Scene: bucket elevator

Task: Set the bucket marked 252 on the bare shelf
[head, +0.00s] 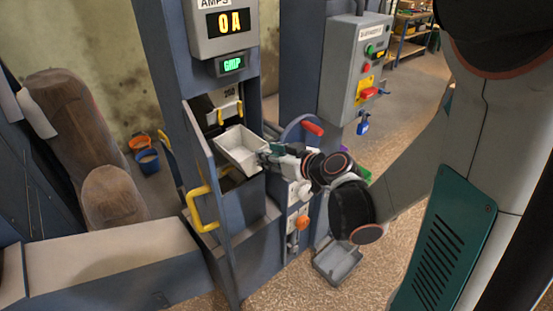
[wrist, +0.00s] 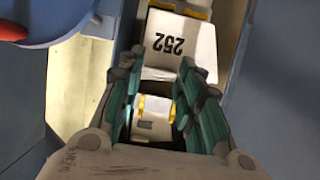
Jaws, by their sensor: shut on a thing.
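A white open bucket (head: 242,150) is at the tip of my gripper (head: 266,157), in front of the elevator opening, tilted in the head view. In the wrist view, the bucket marked 252 (wrist: 180,47) shows its number upside down just beyond the fingers. My gripper (wrist: 160,95) is shut, with a white part with yellow edges between its green-padded fingers. The number is not visible in the head view. I cannot pick out the bare shelf for certain.
Another bucket with yellow handles (head: 229,113) sits inside the elevator opening, behind the white bucket. An open door with a yellow handle (head: 202,209) stands at the left of the opening. A red-handled wheel (head: 300,130) and a grey control box (head: 355,70) are to the right.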

